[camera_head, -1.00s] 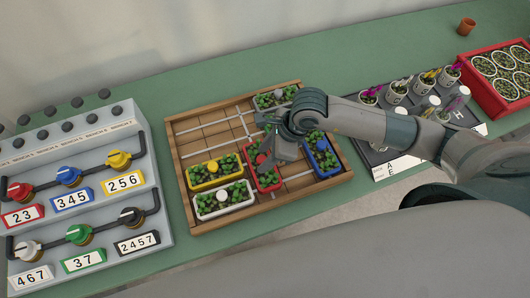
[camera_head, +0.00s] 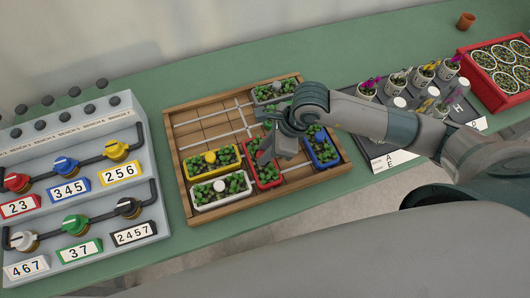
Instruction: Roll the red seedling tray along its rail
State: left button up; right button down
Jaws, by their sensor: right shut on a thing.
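The red seedling tray (camera_head: 264,178) stands in the wooden rail frame (camera_head: 222,213), between the yellow and white trays on its left and the blue tray on its right. Its long side runs front to back, and seedlings fill it. My right gripper (camera_head: 264,159) reaches down over its far part and is shut, apparently on the tray's knob, which the fingers hide. My right arm comes in from the right. My left gripper does not show.
A yellow tray (camera_head: 191,169) and a white tray (camera_head: 204,201) lie left of the red one. A blue tray (camera_head: 329,161) stands close on the right, partly behind my gripper. A grey tray (camera_head: 262,94) is at the back. The frame's back left cells are clear.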

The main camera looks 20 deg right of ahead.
jog(key=shift+s+a, duration=0.1)
jog(key=shift+s, duration=0.15)
jog(key=shift+w+f, duration=0.1)
jog(key=c, duration=1.5)
grip_release()
jog(key=shift+c, duration=0.2)
jog(key=shift+s, duration=0.2)
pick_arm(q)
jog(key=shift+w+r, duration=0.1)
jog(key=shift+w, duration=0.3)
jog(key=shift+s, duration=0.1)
pick_arm(e)
jog(key=shift+w, duration=0.2)
